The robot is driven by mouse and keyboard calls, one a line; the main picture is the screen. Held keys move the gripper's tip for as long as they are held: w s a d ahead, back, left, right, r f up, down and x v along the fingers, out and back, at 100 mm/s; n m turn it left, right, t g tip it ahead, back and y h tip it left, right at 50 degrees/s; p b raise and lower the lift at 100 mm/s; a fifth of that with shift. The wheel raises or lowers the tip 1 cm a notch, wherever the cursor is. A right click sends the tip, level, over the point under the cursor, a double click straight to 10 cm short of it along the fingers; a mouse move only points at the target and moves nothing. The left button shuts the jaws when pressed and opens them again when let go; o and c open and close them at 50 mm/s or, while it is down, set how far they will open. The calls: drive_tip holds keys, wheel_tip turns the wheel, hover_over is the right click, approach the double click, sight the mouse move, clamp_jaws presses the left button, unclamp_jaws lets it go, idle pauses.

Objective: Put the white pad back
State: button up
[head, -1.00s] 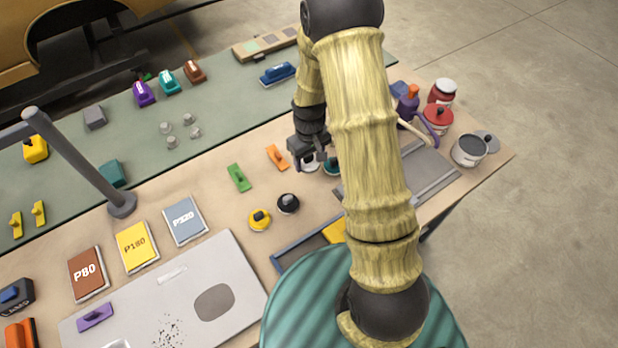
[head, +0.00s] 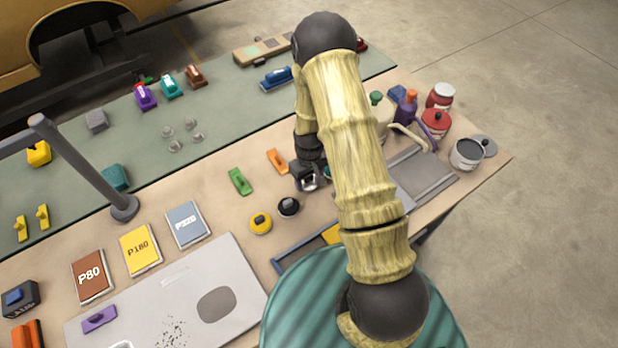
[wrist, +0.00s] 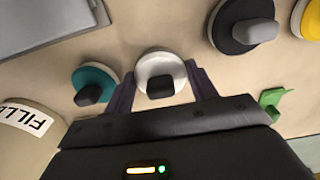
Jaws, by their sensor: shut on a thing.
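The white pad (wrist: 148,66), round with a dark knob, sits between the two fingers of my gripper (wrist: 160,88) in the wrist view. My gripper is shut on it. In the head view my gripper (head: 307,181) is over the tan bench, with only a bit of the white pad (head: 311,184) showing. A black pad (head: 288,207) and a yellow pad (head: 260,223) stand to its left. A teal pad (wrist: 93,80) is on the other side, mostly hidden by my arm in the head view. I cannot tell whether the white pad touches the bench.
A green block (head: 240,181) and an orange block (head: 277,161) lie beyond the pads. A cream container (wrist: 22,128) stands close to the teal pad. A grey tray (head: 420,173), red cans (head: 436,122) and a blue-edged tray (head: 290,250) are nearby.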

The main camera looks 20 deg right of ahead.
drive_tip(key=shift+f, duration=0.35)
drive_tip(key=shift+f, duration=0.15)
drive_tip(key=o, duration=1)
drive_tip(key=shift+o, duration=0.2)
wheel_tip(320, 180, up, 11)
drive_tip(key=b, duration=0.3)
drive_tip(key=shift+r, duration=0.65)
